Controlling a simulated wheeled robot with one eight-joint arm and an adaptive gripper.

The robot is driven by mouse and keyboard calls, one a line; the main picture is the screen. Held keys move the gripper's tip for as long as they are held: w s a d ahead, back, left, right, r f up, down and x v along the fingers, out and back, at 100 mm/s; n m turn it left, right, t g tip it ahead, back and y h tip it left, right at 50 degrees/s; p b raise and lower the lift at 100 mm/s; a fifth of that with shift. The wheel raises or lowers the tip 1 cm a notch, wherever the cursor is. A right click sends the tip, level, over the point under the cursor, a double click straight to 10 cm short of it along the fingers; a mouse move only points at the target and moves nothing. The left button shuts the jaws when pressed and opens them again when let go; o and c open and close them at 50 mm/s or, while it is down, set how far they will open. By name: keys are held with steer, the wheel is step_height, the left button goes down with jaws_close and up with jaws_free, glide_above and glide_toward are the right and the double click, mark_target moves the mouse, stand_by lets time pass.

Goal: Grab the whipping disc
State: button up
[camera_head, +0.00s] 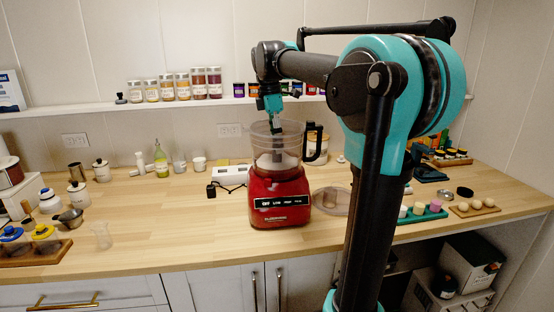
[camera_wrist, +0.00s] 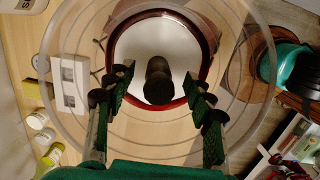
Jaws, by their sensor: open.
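A red food processor (camera_head: 280,195) with a clear bowl (camera_head: 262,132) stands on the wooden counter. In the bowl lies a pale round disc (camera_head: 276,160), which I take to be the whipping disc. In the wrist view the disc (camera_wrist: 160,45) is below me, with a dark upright stem (camera_wrist: 158,80) at its middle. My gripper (camera_head: 274,118) points down at the bowl's mouth. In the wrist view my gripper (camera_wrist: 160,90) is open, with one finger on each side of the stem. Contact with the stem cannot be told.
The bowl's wall and black handle (camera_head: 313,140) are close around my gripper. A clear round lid (camera_head: 332,200) lies right of the processor, and a white box (camera_head: 230,175) stands behind left. Jars (camera_head: 183,86) line the shelf.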

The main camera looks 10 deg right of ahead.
steer(key=shift+d+f, duration=0.15)
steer(key=shift+f, duration=0.6)
steer(key=shift+d+f, duration=0.1)
steer(key=shift+f, duration=0.65)
jaws_close()
